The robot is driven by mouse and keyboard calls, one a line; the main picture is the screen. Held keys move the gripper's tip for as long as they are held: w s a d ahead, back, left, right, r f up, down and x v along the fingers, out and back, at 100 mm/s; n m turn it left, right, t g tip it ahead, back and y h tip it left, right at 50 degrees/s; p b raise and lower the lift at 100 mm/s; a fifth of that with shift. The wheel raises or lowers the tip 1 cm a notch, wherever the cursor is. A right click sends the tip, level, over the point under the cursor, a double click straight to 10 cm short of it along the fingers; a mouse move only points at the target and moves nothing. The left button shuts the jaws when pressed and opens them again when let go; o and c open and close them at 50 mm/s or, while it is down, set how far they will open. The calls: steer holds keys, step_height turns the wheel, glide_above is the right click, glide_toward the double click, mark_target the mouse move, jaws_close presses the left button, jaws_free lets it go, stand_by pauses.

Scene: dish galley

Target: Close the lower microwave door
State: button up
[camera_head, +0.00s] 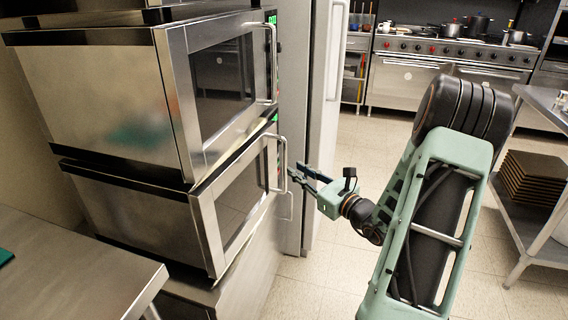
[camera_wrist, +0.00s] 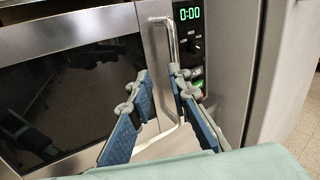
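The lower microwave (camera_head: 140,215) has a steel-framed door with a dark window (camera_head: 240,205) and a vertical bar handle (camera_head: 284,160). Its door looks flush or nearly flush with the body; I cannot tell whether a small gap remains. My gripper (camera_head: 291,175) is at the handle side of this door. In the wrist view my gripper (camera_wrist: 160,82) has its two fingers apart, with the handle (camera_wrist: 172,50) showing between and behind them. The right finger hides part of the handle. I cannot tell whether either finger touches it. Nothing is held.
The upper microwave (camera_head: 95,95) sits directly above, its door shut. A green 0:00 display (camera_wrist: 189,14) is right of the handle. A tall steel cabinet (camera_head: 318,110) stands close on the right. A steel counter (camera_head: 70,275) is at front left. A rack (camera_head: 535,215) stands right; floor between is clear.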

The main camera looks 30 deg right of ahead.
mark_target(286, 158)
steer(key=w, duration=0.3)
steer(key=w+m+h+b, duration=0.1)
steer(key=w, duration=0.2)
steer(key=w+f+m, duration=0.1)
steer(key=w, duration=0.3)
steer(key=shift+d+h+b, duration=0.1)
steer(key=shift+h+b, duration=0.2)
steer(key=shift+h, duration=0.1)
steer(key=shift+c, duration=0.4)
jaws_close()
